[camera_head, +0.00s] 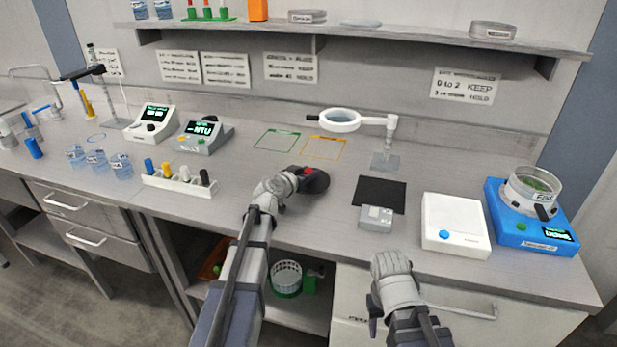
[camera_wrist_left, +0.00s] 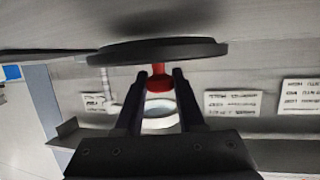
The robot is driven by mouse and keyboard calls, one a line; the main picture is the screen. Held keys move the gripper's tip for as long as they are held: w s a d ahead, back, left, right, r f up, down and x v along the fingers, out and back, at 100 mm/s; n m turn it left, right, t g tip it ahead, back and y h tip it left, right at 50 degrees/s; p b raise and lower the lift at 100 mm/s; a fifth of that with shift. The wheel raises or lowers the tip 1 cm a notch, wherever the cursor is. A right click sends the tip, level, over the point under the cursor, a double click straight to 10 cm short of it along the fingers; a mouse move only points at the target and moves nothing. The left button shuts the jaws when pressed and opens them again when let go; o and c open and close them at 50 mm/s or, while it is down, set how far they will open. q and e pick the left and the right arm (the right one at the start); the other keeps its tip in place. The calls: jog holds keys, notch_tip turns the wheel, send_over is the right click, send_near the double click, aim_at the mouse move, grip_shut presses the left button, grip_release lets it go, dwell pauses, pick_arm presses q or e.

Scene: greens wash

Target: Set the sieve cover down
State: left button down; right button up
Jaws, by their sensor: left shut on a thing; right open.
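The sieve cover (camera_head: 318,182) is a dark round disc with a red knob (camera_head: 309,171). My left gripper (camera_head: 303,174) is shut on the knob, over the middle of the counter, just in front of the green and orange outlines. In the left wrist view the cover (camera_wrist_left: 165,50) shows edge-on with its knob (camera_wrist_left: 158,79) between the fingers, and a soft shadow lies close by on the counter. Whether the cover touches the counter I cannot tell. My right gripper (camera_head: 373,315) is open and empty, low in front of the counter.
A green outline (camera_head: 262,148) and an orange outline (camera_head: 340,155) mark bare counter behind the cover. A ring magnifier (camera_head: 341,127) stands beyond. A black mat (camera_head: 380,192) lies right. An uncovered sieve (camera_head: 534,190) with greens sits on a blue device (camera_head: 520,233). A marker rack (camera_head: 178,183) stands left.

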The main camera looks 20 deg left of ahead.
pick_arm(q)
jog(key=shift+f+b, duration=0.25)
jog(key=shift+b, duration=0.1)
jog(key=shift+s+d+f+b, duration=0.15)
jog(key=shift+s+b, duration=0.1)
jog(key=shift+b, duration=0.1)
jog(key=c, duration=0.8)
grip_release()
jog(key=shift+c, duration=0.2)
jog(key=o, duration=0.3)
jog(key=shift+s+d+f, duration=0.1)
jog(key=shift+s, duration=0.1)
jog(key=shift+r+p, duration=0.4)
jog(key=shift+p, duration=0.1)
jog(key=p+v, duration=0.1)
jog(key=v, duration=0.2)
jog(key=p+v, duration=0.1)
jog(key=v, duration=0.3)
jog(key=p+v, duration=0.2)
jog(key=v, duration=0.2)
jog(key=shift+a+r, duration=0.3)
jog(key=shift+r, duration=0.05)
